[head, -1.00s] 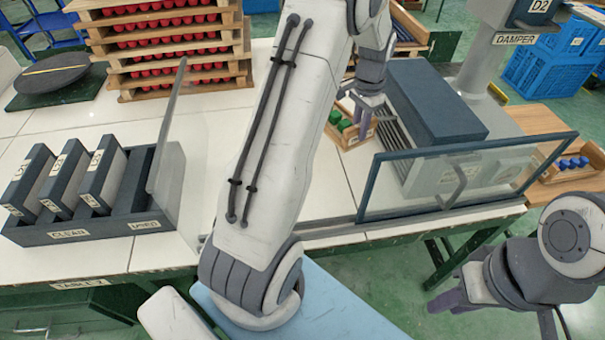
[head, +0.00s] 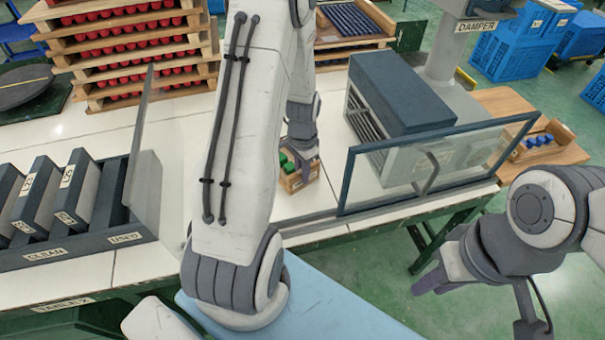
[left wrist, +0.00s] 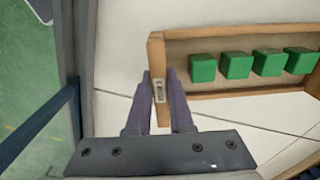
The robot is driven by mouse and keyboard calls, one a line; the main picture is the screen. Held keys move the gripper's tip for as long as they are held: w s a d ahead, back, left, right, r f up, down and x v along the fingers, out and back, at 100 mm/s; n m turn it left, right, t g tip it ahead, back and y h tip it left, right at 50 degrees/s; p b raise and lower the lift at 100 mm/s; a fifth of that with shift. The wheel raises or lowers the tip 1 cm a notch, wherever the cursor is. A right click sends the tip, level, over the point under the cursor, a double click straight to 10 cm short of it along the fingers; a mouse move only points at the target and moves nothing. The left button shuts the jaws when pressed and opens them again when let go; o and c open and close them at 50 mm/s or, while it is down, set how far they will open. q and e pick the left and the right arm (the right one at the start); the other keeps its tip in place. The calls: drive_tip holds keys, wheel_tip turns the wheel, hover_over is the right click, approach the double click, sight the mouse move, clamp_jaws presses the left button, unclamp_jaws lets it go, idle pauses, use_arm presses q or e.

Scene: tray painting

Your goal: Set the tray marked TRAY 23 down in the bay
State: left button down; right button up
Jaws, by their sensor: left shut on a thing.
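A small wooden tray (head: 296,181) with green cubes (head: 287,161) is in the middle of the head view, left of the grey cabinet. My left gripper (head: 302,160) is at the tray's back end in that view. In the left wrist view, its two purple fingers (left wrist: 159,100) stand on either side of the tray's end wall (left wrist: 157,55), shut on it. A small label (left wrist: 160,90) on that wall is too small to read. I cannot tell whether the tray touches the white table. My right gripper (head: 478,300) hangs at the lower right, its finger gap unclear.
A clear framed screen (head: 440,165) stands along the table's front edge before the grey cabinet (head: 400,90). A rack marked CLEAN and USED (head: 85,248) is at left. Stacked trays with red pieces (head: 130,50) stand behind. Another tray (head: 540,145) holds blue pieces at right.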

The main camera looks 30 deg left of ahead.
use_arm(q)
drive_tip(key=shift+f, duration=0.55)
drive_tip(key=c, duration=0.8)
unclamp_jaws()
wheel_tip(320, 180, up, 12)
drive_tip(key=shift+r, duration=0.15)
